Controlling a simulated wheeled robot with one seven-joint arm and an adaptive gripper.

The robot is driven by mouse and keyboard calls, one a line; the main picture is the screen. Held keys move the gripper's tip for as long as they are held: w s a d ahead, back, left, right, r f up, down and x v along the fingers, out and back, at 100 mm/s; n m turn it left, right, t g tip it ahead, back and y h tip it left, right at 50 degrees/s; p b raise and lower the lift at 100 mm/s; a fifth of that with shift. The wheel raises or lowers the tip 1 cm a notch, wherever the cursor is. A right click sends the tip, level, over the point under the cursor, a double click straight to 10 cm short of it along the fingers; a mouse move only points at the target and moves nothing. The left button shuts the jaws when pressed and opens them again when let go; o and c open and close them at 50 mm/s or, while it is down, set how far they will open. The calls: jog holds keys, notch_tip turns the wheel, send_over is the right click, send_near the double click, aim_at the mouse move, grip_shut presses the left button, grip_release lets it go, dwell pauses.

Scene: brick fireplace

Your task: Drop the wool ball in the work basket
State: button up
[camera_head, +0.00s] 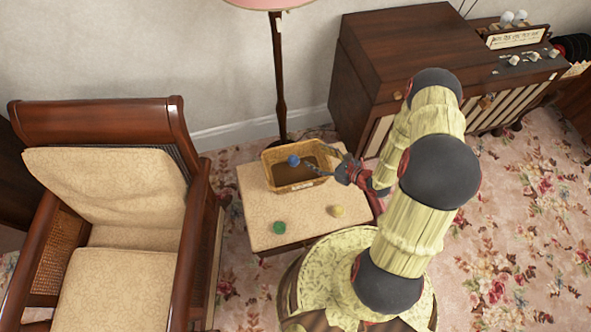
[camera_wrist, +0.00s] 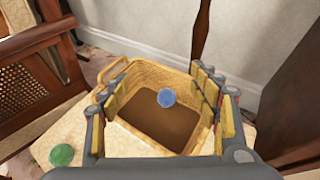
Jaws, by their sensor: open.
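The work basket (camera_head: 292,185) is a tan, open rectangular box with a brown inside, standing on a cream-topped stool. It fills the middle of the wrist view (camera_wrist: 150,65). A small blue ball (camera_head: 293,160) shows over the basket's far left part in the head view. In the wrist view the blue ball (camera_wrist: 166,98) shows against the brown inside, beyond my fingers. I cannot tell whether it is in the air or resting. My gripper (camera_head: 312,156) is open above the basket, its fingers spread either side (camera_wrist: 157,80), touching no ball that I can see.
A green ball (camera_head: 279,227) and a yellow ball (camera_head: 337,211) lie on the stool top (camera_head: 255,210) in front of the basket. An armchair (camera_head: 110,200) stands left, a lamp pole (camera_head: 279,85) behind, and a wooden cabinet (camera_head: 390,50) at the back right.

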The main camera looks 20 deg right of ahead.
jog(key=v, duration=0.3)
jog(key=shift+s+d+r, duration=0.1)
jog(key=shift+s+d, duration=0.05)
jog(key=shift+s, duration=0.1)
dwell(0.4)
